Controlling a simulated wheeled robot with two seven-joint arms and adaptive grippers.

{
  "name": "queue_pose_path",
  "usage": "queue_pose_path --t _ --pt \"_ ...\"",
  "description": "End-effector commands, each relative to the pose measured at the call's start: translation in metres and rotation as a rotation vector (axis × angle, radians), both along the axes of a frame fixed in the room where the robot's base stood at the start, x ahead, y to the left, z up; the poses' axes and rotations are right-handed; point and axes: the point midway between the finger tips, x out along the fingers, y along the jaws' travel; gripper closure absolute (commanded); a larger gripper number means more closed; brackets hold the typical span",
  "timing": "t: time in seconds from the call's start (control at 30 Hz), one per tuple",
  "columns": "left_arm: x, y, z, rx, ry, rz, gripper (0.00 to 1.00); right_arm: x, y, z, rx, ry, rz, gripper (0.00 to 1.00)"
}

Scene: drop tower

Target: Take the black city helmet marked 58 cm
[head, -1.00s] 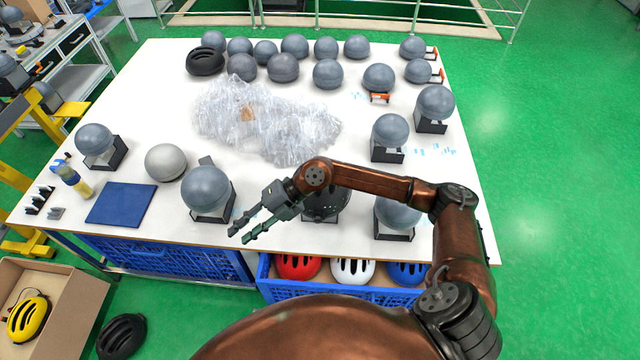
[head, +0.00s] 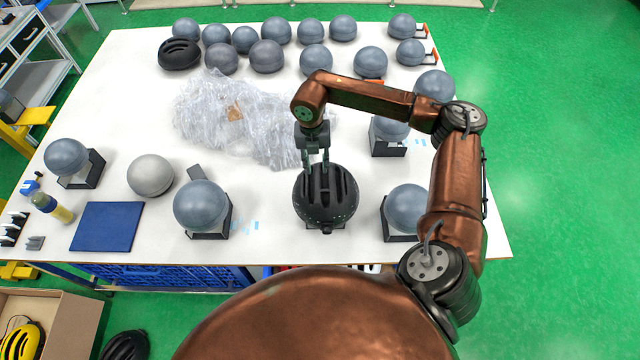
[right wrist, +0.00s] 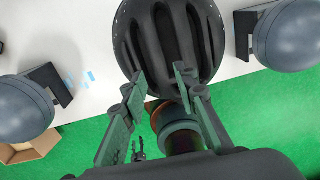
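A black vented helmet (head: 325,196) sits on a stand near the table's front edge, in the middle of the head view. Its ribbed shell fills the top of the right wrist view (right wrist: 170,38). I cannot read a size mark on it. My right gripper (head: 318,163) points down at the helmet's far side. In the right wrist view its two fingers (right wrist: 160,76) are apart with tips over the helmet's edge; contact is unclear. A small forked dark shape, seemingly my left gripper (right wrist: 138,150), shows low in that view with its prongs apart.
Grey head forms stand left (head: 202,205) and right (head: 407,208) of the helmet. Another black helmet (head: 180,54) lies at the back left, and one (head: 125,345) on the floor. Plastic wrap (head: 225,115) covers the table's middle. A blue mat (head: 106,226) lies front left.

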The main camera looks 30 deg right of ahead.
Motion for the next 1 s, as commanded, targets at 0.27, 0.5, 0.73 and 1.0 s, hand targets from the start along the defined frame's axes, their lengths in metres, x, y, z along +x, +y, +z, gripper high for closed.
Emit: queue_pose_path --t 0.27,0.5,0.73,1.0 --pt "-0.055 0.002 0.012 0.003 0.067 0.015 0.6 0.007 0.008 -0.034 0.003 0.008 0.022 0.73" --pt "-0.051 0.004 0.019 0.006 0.062 0.013 0.6 0.006 0.005 -0.064 0.004 0.006 0.019 0.73" --pt "-0.013 0.002 0.021 0.001 0.013 0.004 0.6 0.006 0.004 -0.067 0.003 0.004 0.02 0.73" --pt "-0.029 0.002 0.02 0.003 0.035 0.009 0.6 0.006 0.003 -0.067 0.003 0.005 0.018 0.89"
